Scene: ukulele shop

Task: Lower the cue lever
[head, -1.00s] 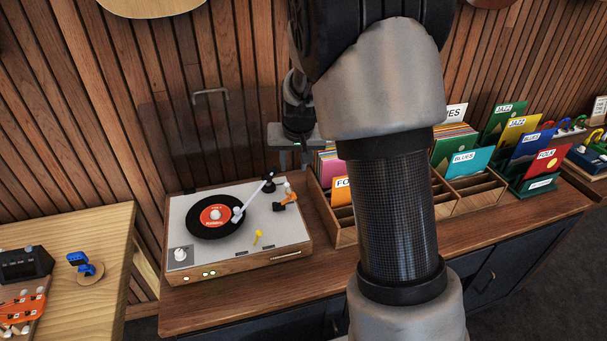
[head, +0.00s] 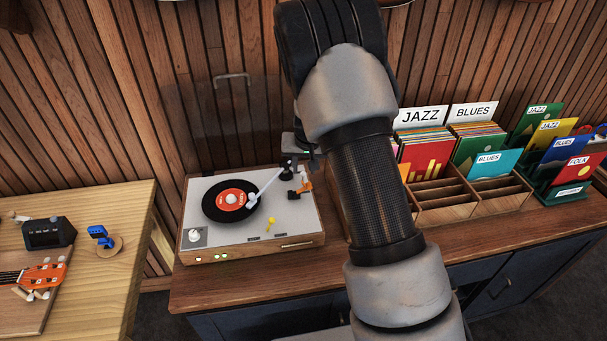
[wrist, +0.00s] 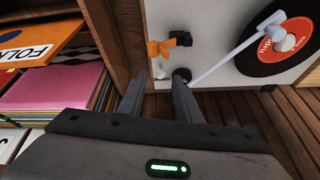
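The turntable (head: 255,237) sits on the wooden cabinet, with a black record (head: 213,205) on it. Its white tonearm (head: 267,184) reaches over the record; I cannot tell whether the needle touches. A small orange lever (head: 303,188), apparently the cue lever, stands right of the tonearm's pivot. In the wrist view the orange lever (wrist: 160,48) lies just beyond my fingertips. In the head view my gripper (head: 302,150) is at the turntable's back right.
A clear raised lid (head: 232,95) stands behind the turntable. A record crate (head: 445,208) with sleeves and dividers is close on the right, partly behind my arm. A wooden table (head: 125,240) with a small blue device (head: 103,236) is at the left.

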